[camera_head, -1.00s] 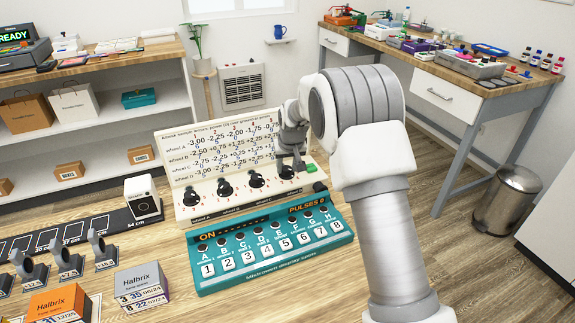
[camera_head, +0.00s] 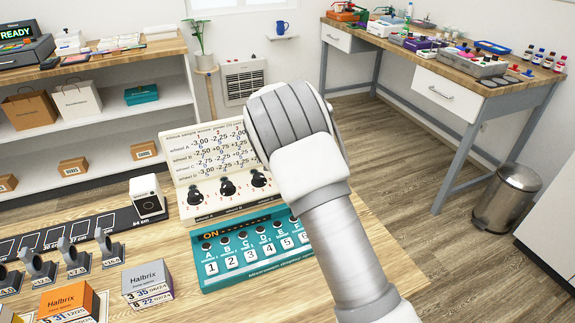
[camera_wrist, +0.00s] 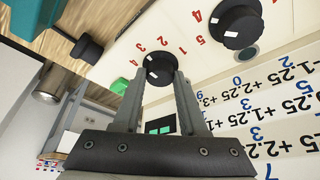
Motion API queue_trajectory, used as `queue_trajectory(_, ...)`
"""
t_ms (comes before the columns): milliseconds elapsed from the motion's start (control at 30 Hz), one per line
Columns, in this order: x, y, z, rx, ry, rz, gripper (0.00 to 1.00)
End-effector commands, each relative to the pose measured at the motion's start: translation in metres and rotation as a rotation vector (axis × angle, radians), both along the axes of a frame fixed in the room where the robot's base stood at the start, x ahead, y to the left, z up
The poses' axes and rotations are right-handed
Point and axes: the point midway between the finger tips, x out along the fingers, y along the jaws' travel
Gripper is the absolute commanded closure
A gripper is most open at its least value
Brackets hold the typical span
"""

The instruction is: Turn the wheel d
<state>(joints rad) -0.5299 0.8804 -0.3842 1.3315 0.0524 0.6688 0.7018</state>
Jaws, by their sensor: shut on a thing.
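The cream panel (camera_head: 180,150) stands behind the teal keyed box (camera_head: 203,284) and carries a row of black wheels. In the head view, wheel A (camera_head: 195,195), wheel B (camera_head: 227,187) and wheel C (camera_head: 258,179) show; my arm hides the right end of the row and my gripper. In the wrist view, my gripper (camera_wrist: 160,80) is shut on the end wheel, wheel D (camera_wrist: 158,66), with one finger on each side. Red numbers 1 to 4 show beside it. Its neighbour wheel (camera_wrist: 237,24) is to the right, apart from the fingers.
A green button (camera_wrist: 118,85) is close to the left finger in the wrist view. Boxes (camera_head: 147,283) and small stands (camera_head: 108,247) are at the front left of the table. A side table (camera_head: 452,90) with bottles and trays and a bin (camera_head: 507,200) are at the right.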

Motion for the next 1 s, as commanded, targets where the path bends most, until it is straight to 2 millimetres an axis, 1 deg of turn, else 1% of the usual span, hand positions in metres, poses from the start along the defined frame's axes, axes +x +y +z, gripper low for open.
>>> queue_trajectory(433,0.0001,0.0003,0.0002,0.001,0.0,-0.009,1.0)
queue_trajectory(467,0.0001,0.0003,0.0002,0.001,0.0,-0.009,0.53)
queue_trajectory(500,0.0001,0.0003,0.0002,0.0,0.0,-0.009,0.46)
queue_trajectory(600,0.0,0.0002,0.0001,0.0,0.0,-0.009,0.28)
queue_trajectory(867,0.0,0.0002,0.0003,0.0,0.0,-0.009,0.28)
queue_trajectory(1000,-0.0023,0.0018,0.0079,0.001,-0.001,-0.008,0.28)
